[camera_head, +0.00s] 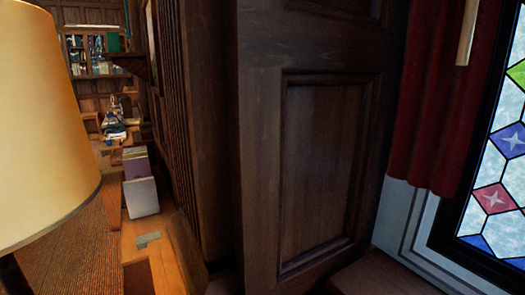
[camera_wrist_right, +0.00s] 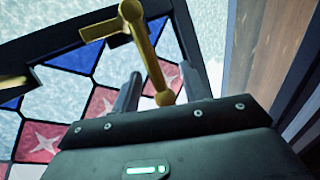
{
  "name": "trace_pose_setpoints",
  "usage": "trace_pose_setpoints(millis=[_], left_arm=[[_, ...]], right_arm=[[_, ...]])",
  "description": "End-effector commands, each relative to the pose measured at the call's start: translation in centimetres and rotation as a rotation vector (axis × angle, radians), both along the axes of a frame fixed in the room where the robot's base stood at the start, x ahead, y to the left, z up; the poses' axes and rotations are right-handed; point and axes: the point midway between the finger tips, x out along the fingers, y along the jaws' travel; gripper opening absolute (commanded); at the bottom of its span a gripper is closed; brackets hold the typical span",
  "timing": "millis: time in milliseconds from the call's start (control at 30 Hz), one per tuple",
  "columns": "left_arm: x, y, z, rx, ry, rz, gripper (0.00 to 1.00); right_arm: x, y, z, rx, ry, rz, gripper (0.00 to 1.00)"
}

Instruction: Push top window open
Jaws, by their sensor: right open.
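A stained-glass window (camera_head: 490,198) with a black frame shows at the right edge of the head view, with coloured diamond panes. In the right wrist view the window's black frame (camera_wrist_right: 70,30) carries a brass handle (camera_wrist_right: 148,58). My right gripper (camera_wrist_right: 160,80) is open, and the handle's lower end lies between its two fingers in the picture. I cannot tell whether either finger touches it. Another brass piece (camera_wrist_right: 14,82) shows at the left edge of that view. My left gripper is not in view.
A dark wood panel (camera_head: 320,165) fills the middle of the head view. A red curtain (camera_head: 430,110) hangs beside the window, with a pale rod (camera_head: 467,30) in front. A yellow lampshade (camera_head: 45,120) stands close at left. Shelves (camera_head: 95,50) are far behind.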

Motion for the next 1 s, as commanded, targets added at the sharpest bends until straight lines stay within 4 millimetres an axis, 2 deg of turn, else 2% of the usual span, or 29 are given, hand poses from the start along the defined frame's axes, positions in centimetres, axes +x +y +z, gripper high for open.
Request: trace_pose_setpoints(millis=[33,300,1000], left_arm=[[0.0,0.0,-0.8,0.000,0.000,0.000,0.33],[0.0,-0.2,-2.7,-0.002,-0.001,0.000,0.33],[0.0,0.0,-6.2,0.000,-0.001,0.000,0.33]], right_arm=[[-0.3,0.7,-0.3,-0.003,-0.001,0.002,0.44],[-1.9,4.0,-0.2,-0.007,-0.002,0.006,0.44],[-6.3,11.8,-0.1,-0.007,-0.002,0.004,0.44]])
